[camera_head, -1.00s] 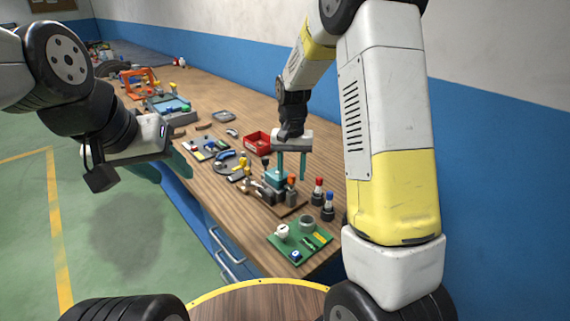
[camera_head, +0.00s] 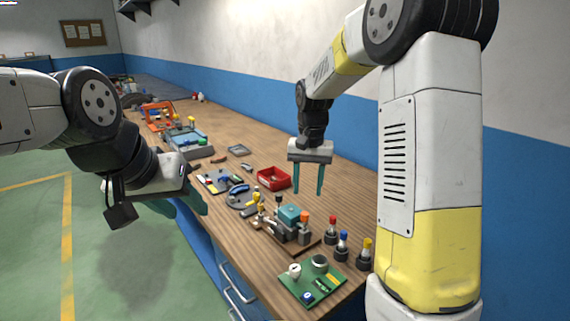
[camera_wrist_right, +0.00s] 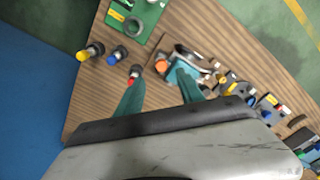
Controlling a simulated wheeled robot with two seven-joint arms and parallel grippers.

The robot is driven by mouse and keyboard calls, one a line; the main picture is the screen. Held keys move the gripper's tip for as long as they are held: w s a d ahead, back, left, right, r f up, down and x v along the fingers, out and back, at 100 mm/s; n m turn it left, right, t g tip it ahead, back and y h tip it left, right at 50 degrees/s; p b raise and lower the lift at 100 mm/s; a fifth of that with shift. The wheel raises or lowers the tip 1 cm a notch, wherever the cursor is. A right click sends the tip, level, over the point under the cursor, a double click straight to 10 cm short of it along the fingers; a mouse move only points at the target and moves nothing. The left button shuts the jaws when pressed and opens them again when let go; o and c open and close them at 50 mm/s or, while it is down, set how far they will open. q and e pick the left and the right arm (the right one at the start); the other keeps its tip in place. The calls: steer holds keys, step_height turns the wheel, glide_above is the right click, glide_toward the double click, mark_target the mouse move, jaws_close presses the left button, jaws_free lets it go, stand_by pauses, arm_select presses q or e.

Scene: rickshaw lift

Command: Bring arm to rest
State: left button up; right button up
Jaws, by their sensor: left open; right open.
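My right gripper (camera_head: 308,192) hangs fingers down above the bench, between the red bin and the teal block. Its two teal fingers are apart with nothing between them; they also show in the right wrist view (camera_wrist_right: 160,95). The teal block (camera_head: 291,214) sits in a clamp fixture on a wooden base, and it shows just beyond the fingers in the right wrist view (camera_wrist_right: 184,74). My left gripper (camera_head: 180,206) is at the left, beside the bench's front edge and over the green floor. Its fingers are partly hidden, and it holds nothing that I can see.
The wooden bench (camera_head: 345,200) runs back along the blue and white wall. A red bin (camera_head: 273,178), a green board (camera_head: 312,284), and red, blue and yellow-topped pegs (camera_head: 342,244) stand near the right gripper. Further back are an orange frame (camera_head: 157,115) and trays.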

steer(key=s+d+r+n+t+y, duration=0.1)
steer(key=s+r+t, duration=0.2)
steer(key=s, duration=0.8)
steer(key=s+d+r+n+t+y, duration=0.1)
steer(key=s+r+n+t, duration=0.1)
steer(key=s+r, duration=0.5)
steer(key=s, duration=0.4)
steer(key=shift+s+d+t, duration=0.4)
steer(key=shift+r, duration=0.1)
